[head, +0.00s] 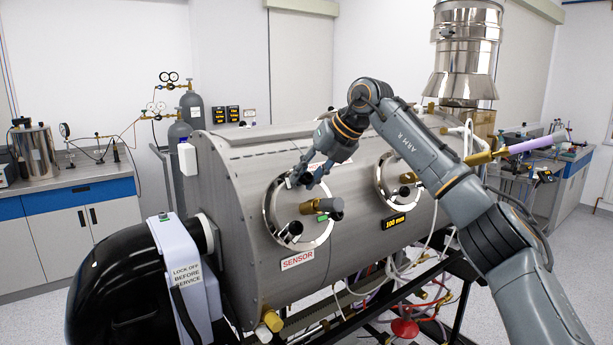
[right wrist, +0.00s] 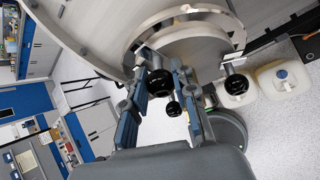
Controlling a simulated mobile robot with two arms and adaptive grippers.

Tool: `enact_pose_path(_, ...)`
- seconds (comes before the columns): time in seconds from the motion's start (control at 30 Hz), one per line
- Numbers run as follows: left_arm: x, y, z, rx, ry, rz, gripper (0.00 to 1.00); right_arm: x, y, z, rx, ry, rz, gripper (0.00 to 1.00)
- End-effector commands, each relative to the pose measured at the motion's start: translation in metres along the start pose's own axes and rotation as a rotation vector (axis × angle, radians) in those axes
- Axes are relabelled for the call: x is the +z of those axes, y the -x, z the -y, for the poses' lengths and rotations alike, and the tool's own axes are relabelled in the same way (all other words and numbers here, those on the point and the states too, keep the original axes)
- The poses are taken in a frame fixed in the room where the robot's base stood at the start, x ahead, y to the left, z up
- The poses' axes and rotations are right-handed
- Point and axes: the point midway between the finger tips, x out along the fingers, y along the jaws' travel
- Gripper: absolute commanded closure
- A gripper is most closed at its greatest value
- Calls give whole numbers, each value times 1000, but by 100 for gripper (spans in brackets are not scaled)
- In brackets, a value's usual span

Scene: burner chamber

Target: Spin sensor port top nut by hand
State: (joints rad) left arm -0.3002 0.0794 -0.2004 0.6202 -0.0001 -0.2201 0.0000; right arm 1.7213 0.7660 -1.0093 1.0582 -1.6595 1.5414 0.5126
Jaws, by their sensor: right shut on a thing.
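The sensor port (head: 270,207) is a round, shiny flange on the grey chamber's near end, above a red "SENSOR" label (head: 297,260). My right gripper (head: 303,178) is at the port's top edge in the head view. In the right wrist view its two fingers (right wrist: 160,76) are shut on a round black knob, the top nut (right wrist: 159,84), at the flange rim. A second black knob (right wrist: 236,84) sits on the rim to the right, and a smaller one (right wrist: 173,108) shows between the fingers. My left gripper is not in view.
A brass and grey fitting (head: 322,207) sticks out of the port. A second round port (head: 383,185) lies to the right, above a "100 mm" sign (head: 394,222). Hoses and a frame run below the chamber.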

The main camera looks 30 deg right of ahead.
Motion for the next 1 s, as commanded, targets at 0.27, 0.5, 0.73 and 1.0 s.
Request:
enact_pose_path(0.27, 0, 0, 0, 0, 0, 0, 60, 1, 1, 0, 1, 0, 3, 100)
enact_pose_path(0.5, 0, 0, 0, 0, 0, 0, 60, 0, 1, 0, 0, 1, 2, 49)
enact_pose_path(0.73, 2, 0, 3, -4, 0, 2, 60, 0, 2, 0, 0, 1, 2, 49)
enact_pose_path(1.0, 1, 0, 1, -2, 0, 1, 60, 1, 41, 0, 1, 1, 6, 49)
